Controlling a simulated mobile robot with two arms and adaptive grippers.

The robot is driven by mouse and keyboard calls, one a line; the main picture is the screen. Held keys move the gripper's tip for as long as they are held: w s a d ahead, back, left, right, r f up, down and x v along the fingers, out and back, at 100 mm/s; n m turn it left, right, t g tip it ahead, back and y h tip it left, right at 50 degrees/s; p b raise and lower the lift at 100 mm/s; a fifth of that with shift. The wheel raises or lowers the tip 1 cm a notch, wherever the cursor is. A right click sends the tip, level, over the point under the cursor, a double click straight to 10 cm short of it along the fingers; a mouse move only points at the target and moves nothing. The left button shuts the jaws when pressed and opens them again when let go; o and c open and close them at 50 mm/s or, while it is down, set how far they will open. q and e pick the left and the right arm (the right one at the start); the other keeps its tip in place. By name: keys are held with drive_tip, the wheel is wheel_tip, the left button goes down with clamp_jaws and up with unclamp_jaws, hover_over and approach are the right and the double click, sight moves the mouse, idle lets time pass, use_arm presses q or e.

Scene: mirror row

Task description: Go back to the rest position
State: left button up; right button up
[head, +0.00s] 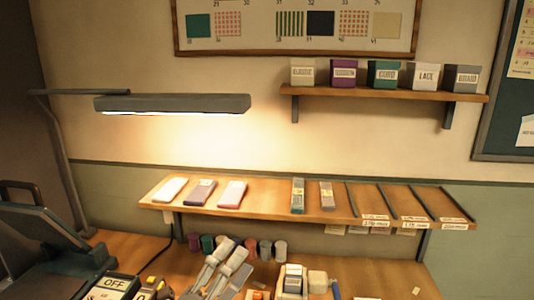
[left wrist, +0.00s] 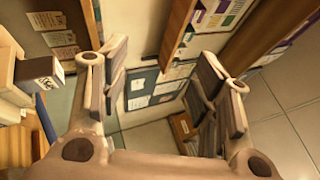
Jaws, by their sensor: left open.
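My left gripper (head: 229,254) shows low in the middle of the head view, over the desk and below the sloped shelf. Its two pale fingers point up and away, apart from each other. In the left wrist view the fingers (left wrist: 165,75) stand wide apart with nothing between them. Beyond them are a wall, a board with papers and the floor. My right gripper does not show in either view.
A sloped wooden shelf (head: 262,200) holds several flat packs above the desk (head: 386,278). Several small spools (head: 265,250) and boxes stand near my left gripper. A lamp (head: 173,103) hangs at upper left. A shelf of labelled boxes (head: 385,92) is at upper right.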

use_arm(q)
drive_tip(key=s+a+f+n+g+y, duration=0.2)
drive_tip(key=a+f+n+y, duration=0.5)
drive_tip(key=f+n, duration=0.25)
drive_tip(key=s+a+f+n+g+y, duration=0.2)
drive_tip(key=a+f+n+y, duration=0.55)
drive_tip(key=n, duration=0.25)
drive_tip(key=s+f+n+g+h, duration=0.1)
drive_tip(key=s+f+n+g, duration=0.2)
drive_tip(key=s+f+g, duration=0.5)
drive_tip(key=s+f+n+g+h, duration=0.1)
drive_tip(key=s+f+n+g, duration=0.35)
drive_tip(key=s, duration=0.75)
wheel_tip(320, 180, down, 27)
drive_tip(key=s+m, duration=0.2)
drive_tip(key=s+a+f, duration=0.2)
drive_tip(key=s+f, duration=1.4)
drive_tip(key=f, duration=0.1)
drive_tip(key=shift+s+a+g, duration=0.35)
drive_tip(key=shift+g, duration=0.1)
